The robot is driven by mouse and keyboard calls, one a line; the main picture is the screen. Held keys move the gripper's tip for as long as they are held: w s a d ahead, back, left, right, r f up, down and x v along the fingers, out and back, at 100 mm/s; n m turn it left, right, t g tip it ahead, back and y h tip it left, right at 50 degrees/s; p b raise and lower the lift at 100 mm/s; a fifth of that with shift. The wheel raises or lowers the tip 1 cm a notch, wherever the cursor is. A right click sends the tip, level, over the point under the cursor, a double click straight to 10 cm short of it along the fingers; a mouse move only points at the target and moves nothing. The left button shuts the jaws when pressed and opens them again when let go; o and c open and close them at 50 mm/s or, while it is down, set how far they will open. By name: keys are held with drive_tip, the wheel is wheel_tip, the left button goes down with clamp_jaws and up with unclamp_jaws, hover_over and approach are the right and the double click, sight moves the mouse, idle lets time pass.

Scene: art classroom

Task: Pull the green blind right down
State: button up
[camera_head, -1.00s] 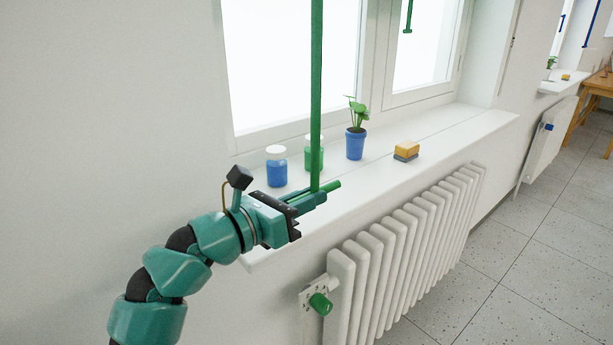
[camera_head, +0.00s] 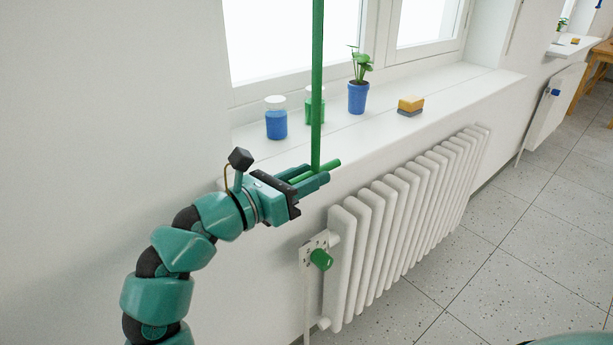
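A long green pull rod (camera_head: 317,80) comes down from above the picture in front of the window. A green crossbar handle (camera_head: 326,166) is at its lower end. My gripper (camera_head: 309,178) reaches in from the left with its two fingers around the crossbar, and looks shut on it. The handle is in front of the white sill's edge, up and left of the radiator. The blind itself is above the picture and not seen.
On the sill (camera_head: 445,88) stand a blue jar (camera_head: 276,124), a green jar (camera_head: 309,106) partly behind the rod, a plant in a blue pot (camera_head: 358,97) and a yellow sponge (camera_head: 410,105). A white radiator (camera_head: 400,225) with a green valve knob (camera_head: 320,259) is below.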

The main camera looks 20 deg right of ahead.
drive_tip(key=v, duration=1.7)
drive_tip(key=shift+a, duration=0.15)
drive_tip(key=shift+s+r, duration=0.1)
drive_tip(key=shift+s, duration=0.05)
